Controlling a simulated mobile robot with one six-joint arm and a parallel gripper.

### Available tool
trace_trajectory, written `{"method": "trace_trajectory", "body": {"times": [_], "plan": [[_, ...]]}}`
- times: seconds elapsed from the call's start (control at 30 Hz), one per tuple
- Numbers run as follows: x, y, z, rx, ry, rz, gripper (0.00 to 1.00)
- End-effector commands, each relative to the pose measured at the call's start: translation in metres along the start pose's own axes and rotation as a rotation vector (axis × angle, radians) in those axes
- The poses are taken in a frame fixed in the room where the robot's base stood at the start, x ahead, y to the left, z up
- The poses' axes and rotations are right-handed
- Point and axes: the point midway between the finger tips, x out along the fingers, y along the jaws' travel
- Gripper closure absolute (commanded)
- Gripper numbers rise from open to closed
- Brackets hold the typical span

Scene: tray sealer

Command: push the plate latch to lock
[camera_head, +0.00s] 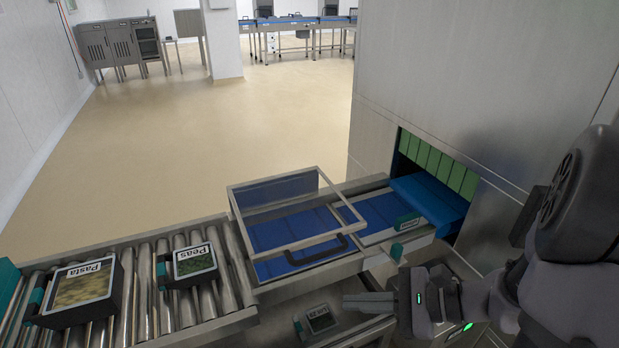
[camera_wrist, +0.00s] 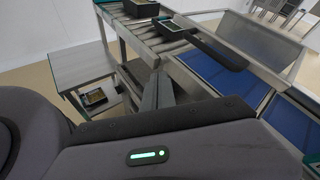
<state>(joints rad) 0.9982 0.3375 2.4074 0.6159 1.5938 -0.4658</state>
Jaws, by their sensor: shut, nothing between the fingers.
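My gripper (camera_head: 352,302) is shut and empty at the lower right in the head view, pointing left, in front of the sealer's front rail. In the wrist view its closed fingers (camera_wrist: 158,92) point toward the roller conveyor. A teal labelled piece (camera_head: 408,222) sits right of the cover, and a small teal-and-grey tab (camera_head: 396,252) shows at the front edge, above and right of my fingers. I cannot tell which part is the plate latch.
A roller conveyor (camera_head: 150,270) on the left carries a Pasta tray (camera_head: 82,287) and a Peas tray (camera_head: 194,262). The sealer housing (camera_head: 440,75) stands behind on the right. Another tray (camera_head: 320,318) lies lower, left of my fingers. Open floor (camera_head: 200,150) stretches behind.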

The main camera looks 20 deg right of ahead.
Motion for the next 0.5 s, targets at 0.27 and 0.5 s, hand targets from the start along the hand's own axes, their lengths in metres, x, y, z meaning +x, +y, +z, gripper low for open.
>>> {"method": "trace_trajectory", "body": {"times": [0.27, 0.5], "plan": [[-0.115, -0.041, -0.136, 0.452, -0.194, -0.755, 1.00], [-0.144, -0.035, -0.166, 0.518, -0.214, -0.916, 1.00]]}}
